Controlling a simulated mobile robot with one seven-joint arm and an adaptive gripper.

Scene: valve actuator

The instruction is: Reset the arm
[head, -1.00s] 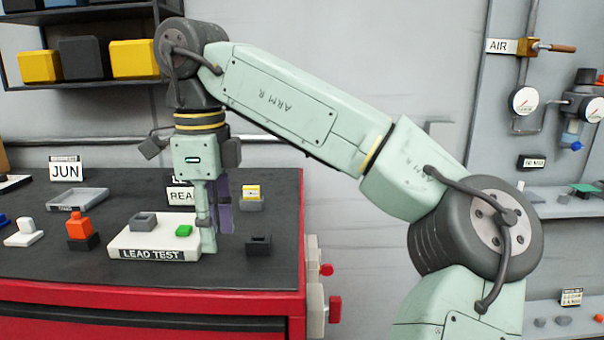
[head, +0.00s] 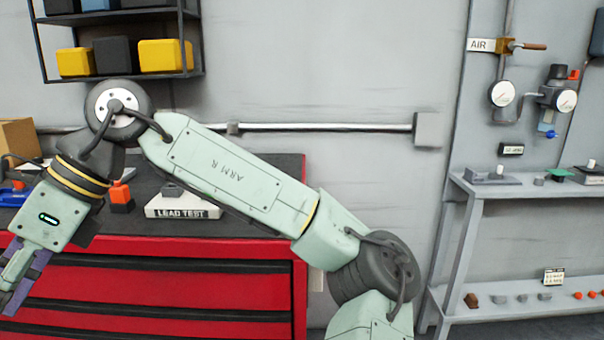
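My arm reaches from the lower right across the picture to the left. My gripper (head: 12,296) is at the lower left edge, pointing down and tilted left, in front of the red tool cabinet. Its fingertips are partly cut off by the frame, so I cannot tell whether it is open or shut. I see no object in the visible part of it.
Yellow bins (head: 165,55) sit on a wall shelf. A grey rack (head: 530,189) and the AIR valve (head: 508,46) are at right.

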